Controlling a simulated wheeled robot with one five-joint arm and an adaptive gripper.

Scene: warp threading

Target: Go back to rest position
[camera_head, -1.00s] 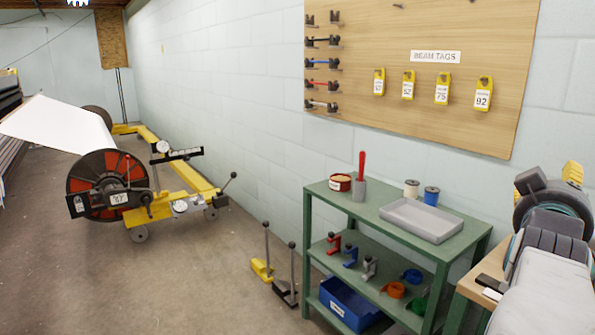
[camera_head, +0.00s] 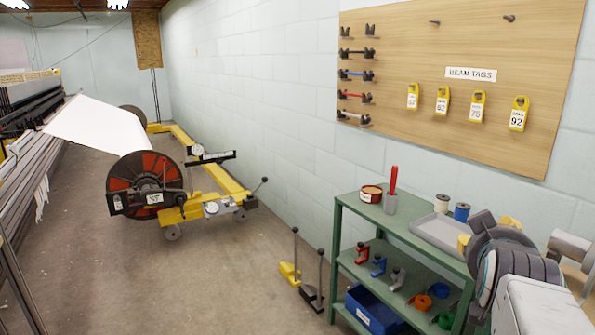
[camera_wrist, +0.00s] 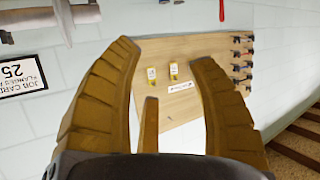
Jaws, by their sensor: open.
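My gripper (camera_wrist: 165,58) shows in the wrist view with its two yellow fingers spread wide apart and nothing between them. Beyond them, upside down, is the wooden tag board. In the head view my gripper (camera_head: 487,232) is at the lower right, in front of the right end of the green cart's top. Its yellow fingertips are partly hidden behind its own body.
The green cart (camera_head: 362,214) holds a grey tray (camera_head: 437,231), spools and a red-handled tool. The pegboard (camera_head: 420,45) with several yellow tags is on the wall.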

